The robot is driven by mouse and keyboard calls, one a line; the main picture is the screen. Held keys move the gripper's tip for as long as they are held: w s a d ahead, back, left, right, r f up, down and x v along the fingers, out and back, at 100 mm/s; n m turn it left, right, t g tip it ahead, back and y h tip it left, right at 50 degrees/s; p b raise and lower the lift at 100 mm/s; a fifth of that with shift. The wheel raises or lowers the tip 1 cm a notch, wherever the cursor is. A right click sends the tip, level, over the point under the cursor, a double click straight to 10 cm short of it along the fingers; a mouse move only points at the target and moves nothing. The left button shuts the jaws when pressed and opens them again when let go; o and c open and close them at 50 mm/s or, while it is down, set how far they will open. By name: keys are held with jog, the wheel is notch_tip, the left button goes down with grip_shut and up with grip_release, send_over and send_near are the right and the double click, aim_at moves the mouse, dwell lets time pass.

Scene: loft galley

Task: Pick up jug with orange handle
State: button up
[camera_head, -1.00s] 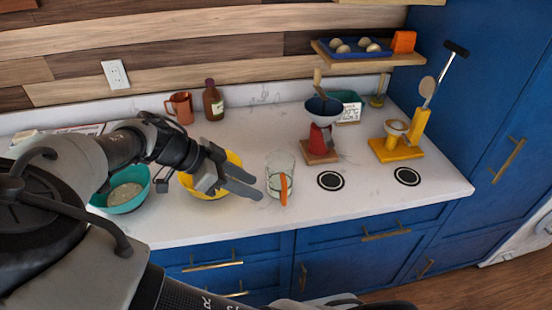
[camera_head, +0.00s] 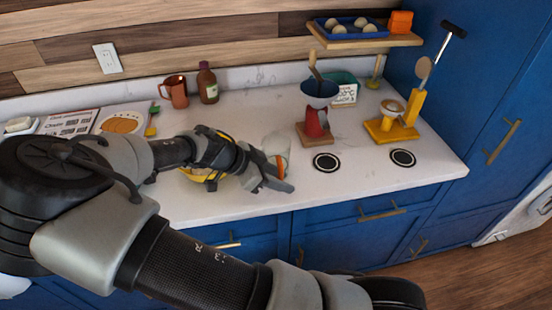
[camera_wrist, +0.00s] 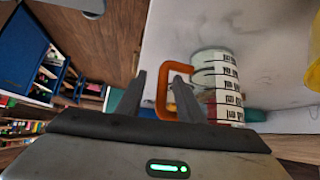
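The clear jug (camera_head: 275,146) with an orange handle stands on the white counter, partly hidden behind my gripper (camera_head: 283,179) in the head view. In the wrist view the jug (camera_wrist: 228,85) has dark measuring marks and sits right of my fingers. Its orange handle (camera_wrist: 163,88) shows between the two fingers of my gripper (camera_wrist: 160,88), with the right finger overlapping the handle's opening. The fingers are apart, with a visible gap beside the handle. I cannot tell whether either finger touches it.
A yellow bowl (camera_head: 196,175) is mostly hidden behind my arm. A red grinder (camera_head: 314,125) and a yellow stand (camera_head: 391,130) stand to the right. An orange mug (camera_head: 175,92) and a brown bottle (camera_head: 208,83) are at the back. Two dark round coasters (camera_head: 326,162) lie right of the jug.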

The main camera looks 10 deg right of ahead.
jog(key=x, duration=0.3)
jog(key=shift+w+d+f, duration=0.15)
jog(key=shift+w+d, duration=0.05)
jog(key=shift+d, duration=0.1)
grip_shut()
notch_tip(320, 180, up, 10)
dwell(0.5)
